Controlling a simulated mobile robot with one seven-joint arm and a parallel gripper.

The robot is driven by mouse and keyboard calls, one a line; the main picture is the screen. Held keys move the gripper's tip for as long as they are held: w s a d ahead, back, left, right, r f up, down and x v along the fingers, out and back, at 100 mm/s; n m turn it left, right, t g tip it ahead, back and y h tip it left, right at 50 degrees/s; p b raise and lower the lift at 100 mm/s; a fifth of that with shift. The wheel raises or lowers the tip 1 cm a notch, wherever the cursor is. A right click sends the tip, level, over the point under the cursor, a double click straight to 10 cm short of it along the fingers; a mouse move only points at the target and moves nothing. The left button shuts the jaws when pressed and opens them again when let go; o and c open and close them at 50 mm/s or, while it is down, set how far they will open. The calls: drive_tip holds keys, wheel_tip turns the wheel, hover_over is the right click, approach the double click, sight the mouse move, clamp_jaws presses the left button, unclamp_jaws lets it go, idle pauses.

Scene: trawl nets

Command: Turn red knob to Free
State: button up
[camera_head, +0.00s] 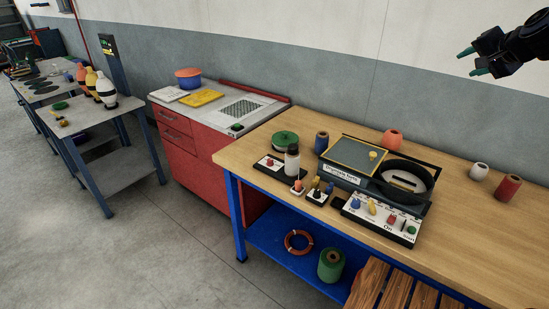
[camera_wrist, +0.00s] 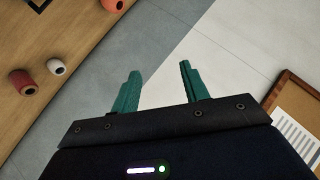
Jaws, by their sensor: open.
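Another red knob (camera_head: 270,162) sits on a small dark plate at the bench's left. The lettering is too small to read for "Free". My gripper (camera_head: 473,62) is open and empty, high at the upper right, well away from both red knobs. Its green fingers (camera_wrist: 160,72) are spread apart in the wrist view, where no knob shows.
A white bottle (camera_head: 292,160) stands beside the machine's left side. An orange spool (camera_head: 392,139), a white spool (camera_head: 479,171) and a red spool (camera_head: 508,187) stand behind and right. A red cabinet (camera_head: 188,155) adjoins the bench. Open air separates my gripper from the bench.

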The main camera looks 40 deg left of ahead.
drive_tip(key=w+a+r+m+t+y, duration=0.1)
drive_tip(key=w+a+m, duration=0.25)
drive_tip(key=a, duration=0.75)
drive_tip(key=w+a+r+m+t+y, duration=0.1)
drive_tip(key=w+a+r+m, duration=0.2)
drive_tip(key=a, duration=0.7)
drive_tip(key=w+a+f+m+h, duration=0.1)
drive_tip(key=a+f+m, duration=0.35)
drive_tip(key=a, duration=0.35)
drive_tip(key=w+a+f+m+h, duration=0.1)
drive_tip(key=a+f+m, duration=0.3)
drive_tip(key=a, duration=0.5)
drive_tip(key=m+g+h, duration=0.7)
drive_tip(key=g, duration=0.4)
approach(270, 159)
wheel_tip(270, 159, down, 9)
drive_tip(key=shift+w+a+r, duration=0.1)
drive_tip(key=shift+a+r, duration=0.05)
